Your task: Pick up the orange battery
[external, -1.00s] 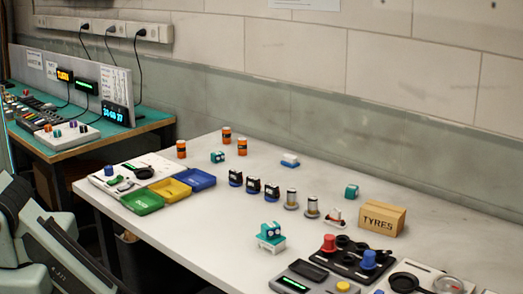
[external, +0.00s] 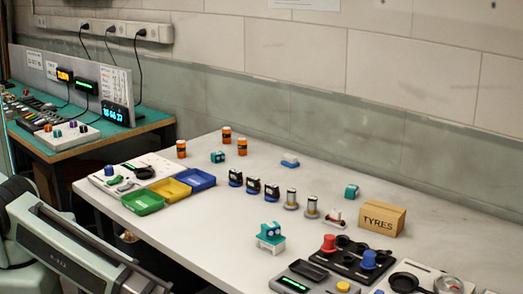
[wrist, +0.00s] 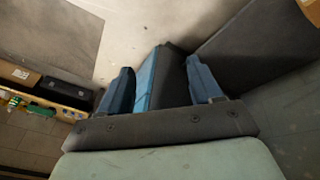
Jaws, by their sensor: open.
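Three orange batteries with dark bands stand upright at the far side of the white bench in the external view: a left orange battery (external: 181,149), a back orange battery (external: 227,134) and a right orange battery (external: 242,147). My gripper (wrist: 160,82) shows in the wrist view with its two blue fingers apart. A dark and blue shape shows between the fingers; I cannot tell what it is. No battery shows in the wrist view. In the external view my arm is at the lower left, off the bench and far from the batteries; the fingers are not visible there.
A teal-and-white block (external: 218,156) sits among the batteries. Green (external: 143,203), yellow (external: 170,190) and blue (external: 198,180) trays lie in front of them. Several small parts and a TYRES box (external: 381,219) stand to the right. The bench's front middle is clear.

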